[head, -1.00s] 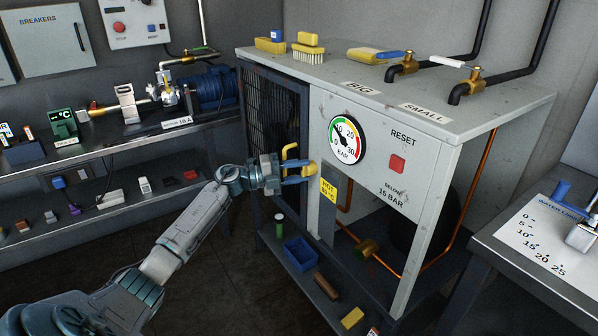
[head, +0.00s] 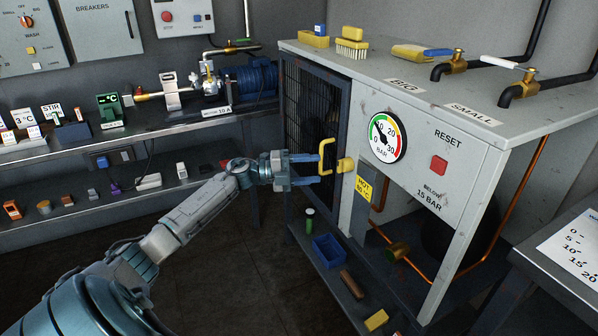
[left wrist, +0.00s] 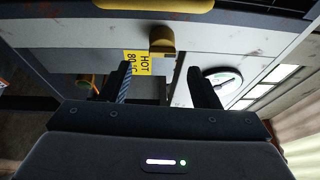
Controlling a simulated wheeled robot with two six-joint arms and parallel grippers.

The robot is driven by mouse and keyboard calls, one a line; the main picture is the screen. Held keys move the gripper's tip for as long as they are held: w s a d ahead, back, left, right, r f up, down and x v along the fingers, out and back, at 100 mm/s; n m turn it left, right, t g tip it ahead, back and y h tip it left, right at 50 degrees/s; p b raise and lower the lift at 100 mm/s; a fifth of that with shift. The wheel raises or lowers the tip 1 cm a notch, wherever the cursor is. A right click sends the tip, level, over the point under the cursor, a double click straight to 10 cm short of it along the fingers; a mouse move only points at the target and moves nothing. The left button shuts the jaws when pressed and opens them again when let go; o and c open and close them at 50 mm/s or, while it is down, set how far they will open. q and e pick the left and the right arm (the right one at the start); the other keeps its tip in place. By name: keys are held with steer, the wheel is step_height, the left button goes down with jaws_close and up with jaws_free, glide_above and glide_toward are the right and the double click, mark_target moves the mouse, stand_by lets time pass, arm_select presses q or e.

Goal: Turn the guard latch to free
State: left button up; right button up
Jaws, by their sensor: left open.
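The guard latch (head: 346,165) is a small yellow block on the front post of the grey cabinet, beside the mesh guard door (head: 303,110). A yellow door handle (head: 322,157) stands just left of it. My left gripper (head: 314,169) is open and empty, with blue fingers pointing right toward the latch and a gap between. In the left wrist view, the latch (left wrist: 162,40) lies ahead of and between the dark fingertips (left wrist: 160,84), and the yellow handle (left wrist: 155,5) crosses the top edge. My right gripper is not in view.
A yellow HOT label (head: 364,188) sits below the latch. A pressure gauge (head: 388,138) and red reset button (head: 439,165) are to the right. A blue bin (head: 330,251) stands on the low shelf. A bench with parts (head: 120,139) lies left.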

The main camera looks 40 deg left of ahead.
arm_select(q)
steer(key=shift+v, duration=1.9)
steer(key=shift+f, duration=0.1)
